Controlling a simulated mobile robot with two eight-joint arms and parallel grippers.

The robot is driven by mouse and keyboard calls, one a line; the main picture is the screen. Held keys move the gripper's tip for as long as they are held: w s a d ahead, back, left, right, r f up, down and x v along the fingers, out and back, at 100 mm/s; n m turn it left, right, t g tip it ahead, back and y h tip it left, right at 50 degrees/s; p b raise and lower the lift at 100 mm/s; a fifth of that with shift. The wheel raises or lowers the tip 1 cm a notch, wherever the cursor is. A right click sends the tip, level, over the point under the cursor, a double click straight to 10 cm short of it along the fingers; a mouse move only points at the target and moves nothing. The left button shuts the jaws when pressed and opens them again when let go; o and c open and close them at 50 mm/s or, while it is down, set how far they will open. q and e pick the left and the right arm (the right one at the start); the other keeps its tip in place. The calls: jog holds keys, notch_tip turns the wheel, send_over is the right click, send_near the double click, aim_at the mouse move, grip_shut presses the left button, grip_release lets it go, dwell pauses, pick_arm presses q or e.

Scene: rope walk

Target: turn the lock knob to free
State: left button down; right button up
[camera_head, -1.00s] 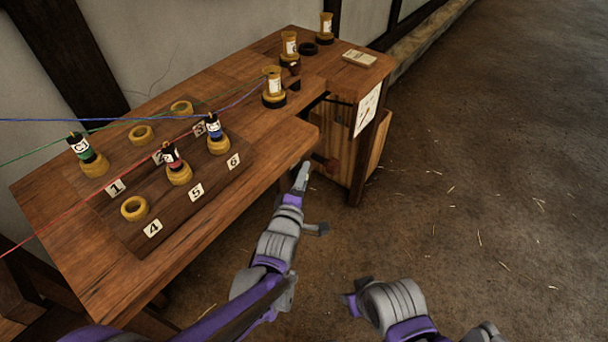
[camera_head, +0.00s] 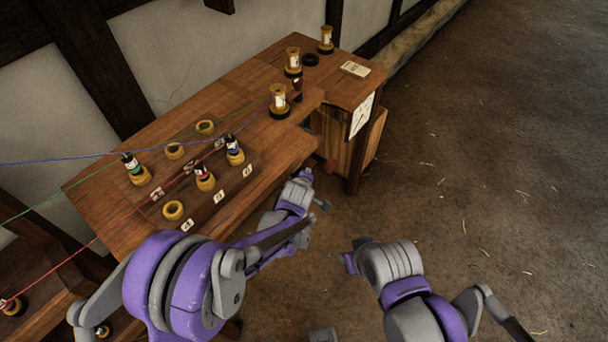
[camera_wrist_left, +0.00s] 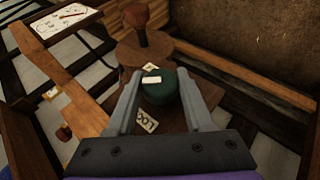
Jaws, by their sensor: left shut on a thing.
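The green lock knob (camera_wrist_left: 159,90) shows in the left wrist view, with a white mark on its top. It sits between the two fingers of my left gripper (camera_wrist_left: 159,74), which is shut on its sides. A small pale tag (camera_wrist_left: 150,67) lies just beyond the knob, and a label (camera_wrist_left: 147,122) reading "LOC", partly covered, lies on the near side. In the head view my left gripper (camera_head: 305,176) is at the bench's front edge, near the wooden box; the knob is hidden there.
A round wooden disc with a brown handle (camera_wrist_left: 136,16) stands just beyond the knob. The floor at right is open.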

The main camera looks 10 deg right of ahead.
pick_arm(q)
jog(key=shift+d+m+g+y+p, duration=0.1)
jog(key=shift+m+g+y+p, duration=0.2)
jog(key=shift+g+y, duration=0.7)
jog(key=shift+m+g+y, duration=0.3)
jog(key=shift+g+y, duration=0.5)
jog(key=shift+y, duration=0.2)
jog(key=g+y, duration=0.2)
jog(key=y, duration=0.1)
jog(key=shift+m, duration=0.4)
jog(key=shift+m+g+y, duration=0.3)
jog(key=shift+g+y, duration=0.6)
jog(key=shift+y, duration=0.2)
jog(key=shift+c, duration=1.5)
grip_release()
